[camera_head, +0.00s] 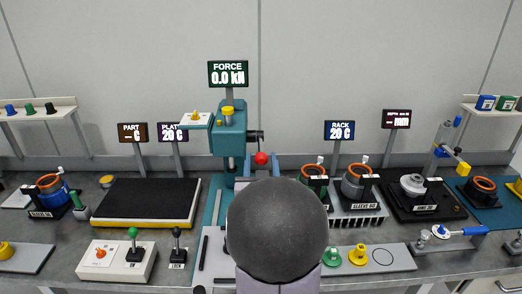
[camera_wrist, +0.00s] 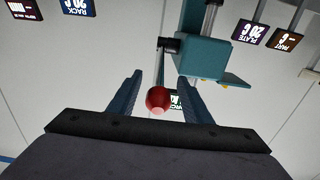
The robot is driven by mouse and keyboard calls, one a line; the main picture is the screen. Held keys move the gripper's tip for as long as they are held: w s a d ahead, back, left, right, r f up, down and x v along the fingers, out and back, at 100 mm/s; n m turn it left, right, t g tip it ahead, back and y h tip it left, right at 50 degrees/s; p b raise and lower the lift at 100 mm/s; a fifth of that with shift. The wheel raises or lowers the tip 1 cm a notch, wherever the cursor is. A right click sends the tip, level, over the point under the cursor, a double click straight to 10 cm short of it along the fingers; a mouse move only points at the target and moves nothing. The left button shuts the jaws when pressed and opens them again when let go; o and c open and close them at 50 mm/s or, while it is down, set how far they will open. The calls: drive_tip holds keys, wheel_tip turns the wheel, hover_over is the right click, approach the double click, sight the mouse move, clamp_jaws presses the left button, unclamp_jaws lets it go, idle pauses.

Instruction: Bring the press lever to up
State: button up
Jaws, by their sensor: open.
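The press (camera_head: 228,140) is a teal machine at the middle of the bench, under a sign reading FORCE 0.0 kN. Its lever ends in a red ball knob (camera_head: 261,158), seen just above my dark round arm part in the head view. In the wrist view the red knob (camera_wrist: 158,99) shows between the two blue fingers of my gripper (camera_wrist: 160,95). The fingers are apart, with a gap on each side of the knob. The lever's dark pivot (camera_wrist: 168,46) is at the press's side.
A black mat plate (camera_head: 148,200) lies left of the press, with a white box of small levers (camera_head: 117,262) in front. Right of it stand a rack with sleeves (camera_head: 355,200) and a dark fixture (camera_head: 422,200). Green and yellow knobs (camera_head: 345,257) sit at the front.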

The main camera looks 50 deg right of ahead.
sight(260, 145)
drive_tip(key=shift+p+x, duration=0.3)
drive_tip(key=shift+x, duration=0.9)
clamp_jaws()
drive_tip(key=shift+r, duration=0.1)
